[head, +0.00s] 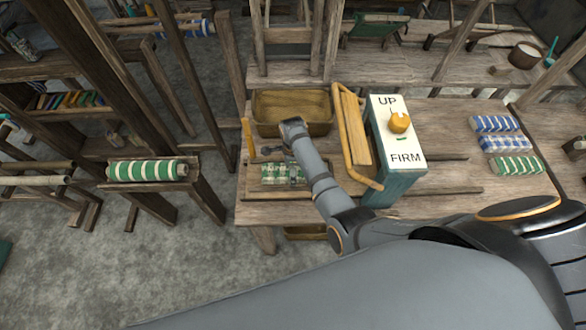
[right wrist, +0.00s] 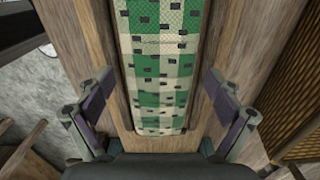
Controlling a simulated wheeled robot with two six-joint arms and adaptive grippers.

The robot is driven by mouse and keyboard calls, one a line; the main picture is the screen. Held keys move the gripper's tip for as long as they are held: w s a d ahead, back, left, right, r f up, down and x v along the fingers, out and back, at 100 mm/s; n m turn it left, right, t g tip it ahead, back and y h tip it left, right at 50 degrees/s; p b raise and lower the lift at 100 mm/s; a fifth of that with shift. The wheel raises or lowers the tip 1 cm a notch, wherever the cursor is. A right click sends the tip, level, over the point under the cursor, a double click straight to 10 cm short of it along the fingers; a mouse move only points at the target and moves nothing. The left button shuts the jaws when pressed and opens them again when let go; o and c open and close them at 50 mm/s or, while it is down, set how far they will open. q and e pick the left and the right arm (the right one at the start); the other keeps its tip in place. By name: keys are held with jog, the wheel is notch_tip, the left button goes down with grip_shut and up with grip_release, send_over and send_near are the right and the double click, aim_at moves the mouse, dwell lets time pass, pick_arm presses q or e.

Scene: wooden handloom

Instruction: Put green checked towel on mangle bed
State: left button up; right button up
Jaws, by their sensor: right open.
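The green checked towel (head: 281,174), green and cream with dark small patches, lies on the wooden bench left of the lettered box. It also shows in the right wrist view (right wrist: 160,62), running lengthwise up the middle. My right gripper (right wrist: 159,88) is open, one finger on each side of the towel, with gaps between fingers and cloth. In the head view my right arm partly covers the towel's right end, and the fingers are hard to make out. I cannot tell which surface is the mangle bed. My left gripper is out of view.
A white-topped teal box (head: 396,135) marked UP and FIRM, with an orange knob, stands beside a yellow bar (head: 346,135). A green striped roll (head: 146,170) sits on the left frame.

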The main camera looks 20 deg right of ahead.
notch_tip(320, 180, up, 8)
jog(key=p, duration=0.7)
jog(key=shift+f, duration=0.25)
jog(key=shift+r, duration=2.2)
